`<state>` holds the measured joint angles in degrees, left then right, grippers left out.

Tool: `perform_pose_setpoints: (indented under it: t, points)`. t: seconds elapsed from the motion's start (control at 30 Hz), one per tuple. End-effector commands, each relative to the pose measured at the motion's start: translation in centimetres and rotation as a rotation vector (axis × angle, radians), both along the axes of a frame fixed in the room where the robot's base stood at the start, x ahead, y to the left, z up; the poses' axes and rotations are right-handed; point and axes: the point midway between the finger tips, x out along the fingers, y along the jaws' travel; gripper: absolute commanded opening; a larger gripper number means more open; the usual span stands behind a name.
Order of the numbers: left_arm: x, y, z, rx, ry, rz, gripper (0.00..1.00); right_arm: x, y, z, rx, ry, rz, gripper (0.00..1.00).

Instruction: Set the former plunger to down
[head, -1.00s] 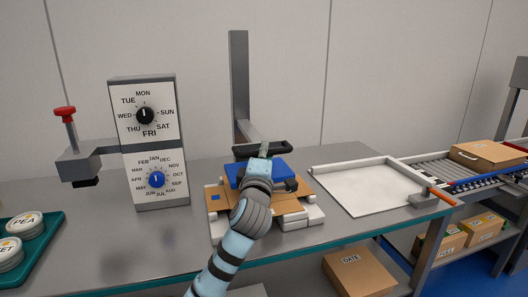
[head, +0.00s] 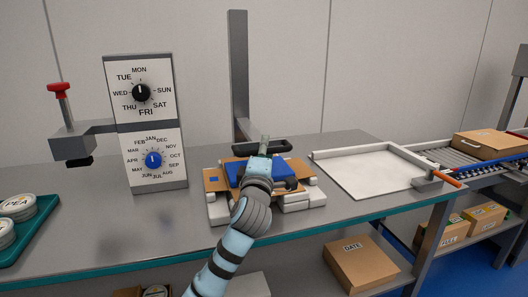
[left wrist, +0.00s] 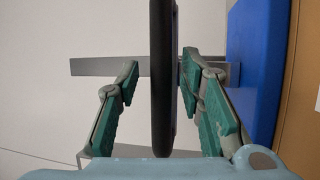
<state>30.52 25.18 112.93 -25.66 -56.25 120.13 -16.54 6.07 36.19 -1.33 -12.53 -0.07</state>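The former plunger is a blue block (head: 246,171) under a black handle (head: 275,145), beside a grey upright post (head: 238,75). It sits low over a brown carton blank (head: 212,181) on the white former base (head: 218,211); my arm hides part of it, and I cannot tell how deep the block sits. My left gripper (head: 264,141) is at the handle. In the left wrist view, the black handle (left wrist: 162,80) runs between the green fingers of my left gripper (left wrist: 158,70), which stand apart, with a gap on the left side. My right gripper is not in view.
A dial panel (head: 180,150) with a red-knobbed stamp (head: 72,142) stands left of the former. A teal tray (head: 45,212) of tubs is far left. A white tray (head: 385,178) lies right, before a roller conveyor (head: 440,156). Boxes sit on the shelf below.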

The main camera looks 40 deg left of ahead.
Motion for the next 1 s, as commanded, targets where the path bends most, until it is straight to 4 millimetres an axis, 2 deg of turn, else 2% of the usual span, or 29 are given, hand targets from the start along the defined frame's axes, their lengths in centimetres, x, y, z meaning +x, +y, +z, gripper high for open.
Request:
perform_pose_setpoints:
  t: [0.17,0.27,0.5,0.67,0.8,1.0]
  points:
    - [-0.2,-0.2,-0.1,0.001,0.001,0.000,0.35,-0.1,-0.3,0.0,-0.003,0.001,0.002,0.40]
    - [-1.3,-0.9,-0.3,0.001,-0.001,-0.002,0.35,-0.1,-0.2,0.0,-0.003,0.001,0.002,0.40]
    - [-6.8,-4.4,-1.5,-0.004,-0.001,-0.004,0.35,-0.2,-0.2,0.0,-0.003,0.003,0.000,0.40]
    - [-9.3,-6.0,-2.0,-0.003,0.000,-0.002,0.35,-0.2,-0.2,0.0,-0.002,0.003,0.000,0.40]
    - [-10.0,-6.4,-2.1,-0.001,0.001,0.000,0.35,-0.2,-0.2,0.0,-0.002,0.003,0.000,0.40]
    - [-10.0,-6.3,-2.0,0.000,0.000,0.000,0.35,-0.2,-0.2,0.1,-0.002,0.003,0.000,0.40]
